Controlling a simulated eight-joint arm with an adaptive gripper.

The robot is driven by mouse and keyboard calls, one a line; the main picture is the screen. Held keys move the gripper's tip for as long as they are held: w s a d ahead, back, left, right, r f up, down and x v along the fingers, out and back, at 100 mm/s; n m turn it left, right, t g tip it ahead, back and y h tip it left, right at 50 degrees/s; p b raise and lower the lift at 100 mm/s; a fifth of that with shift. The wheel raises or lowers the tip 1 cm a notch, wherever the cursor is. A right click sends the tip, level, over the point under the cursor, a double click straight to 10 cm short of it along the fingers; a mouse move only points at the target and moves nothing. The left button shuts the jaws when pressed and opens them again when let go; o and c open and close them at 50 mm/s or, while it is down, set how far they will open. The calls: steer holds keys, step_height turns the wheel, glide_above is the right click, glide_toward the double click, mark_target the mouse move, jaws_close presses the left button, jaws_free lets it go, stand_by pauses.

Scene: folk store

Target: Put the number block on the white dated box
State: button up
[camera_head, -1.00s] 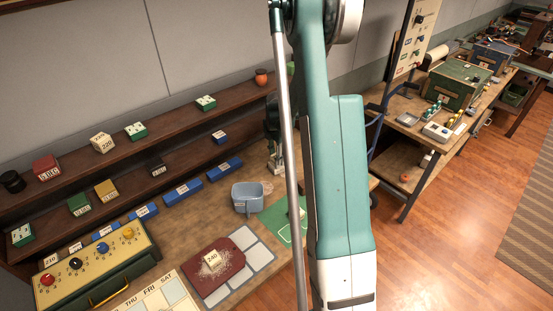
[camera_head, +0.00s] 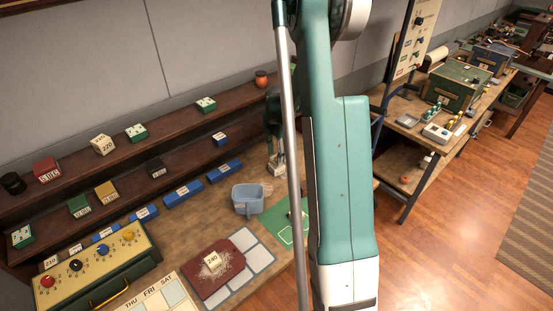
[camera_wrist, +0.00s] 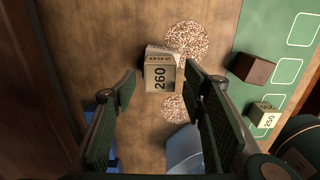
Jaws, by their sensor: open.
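A cream number block (camera_wrist: 160,76) marked 260 stands on the wooden counter in the wrist view. My gripper (camera_wrist: 162,80) is open, its two fingers apart on either side of the block, with nothing visibly gripped. In the head view my gripper (camera_head: 277,166) is low over the counter's back, partly hidden by my arm. A white box (camera_head: 103,145) sits on the upper shelf at left; its front label looks like 220. Whether it bears a date is too small to tell.
A blue bin (camera_head: 247,199) stands beside my gripper. A green mat (camera_wrist: 250,45) holds a brown block (camera_wrist: 252,68) and a block marked 250 (camera_wrist: 263,114). Speckled round patches lie near the 260 block. Coloured boxes line the shelves; a knobbed panel (camera_head: 98,265) stands front left.

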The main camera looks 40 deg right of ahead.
step_height(320, 180, up, 9)
stand_by(0.5)
steer(key=shift+f, duration=0.1)
steer(key=shift+a, duration=0.1)
stand_by(0.4)
steer(key=s+a+r+m+t, duration=0.1)
steer(key=s+a+r+m, duration=0.2)
steer(key=a+r, duration=0.4)
steer(key=s+a+r+m+t+h, duration=0.1)
steer(key=s+a+r+m, duration=0.1)
steer(key=a+r, duration=0.5)
steer(key=s+a+r+m+t, duration=0.1)
steer(key=s+a+r+m, duration=0.2)
steer(key=a, duration=0.6)
steer(key=s+a+r+m+t+y, duration=0.1)
steer(key=s+a+m+t, duration=0.3)
steer(key=s+a+m, duration=0.6)
steer(key=shift+s+a+r, duration=0.55)
steer(key=shift+s+a, duration=3.8)
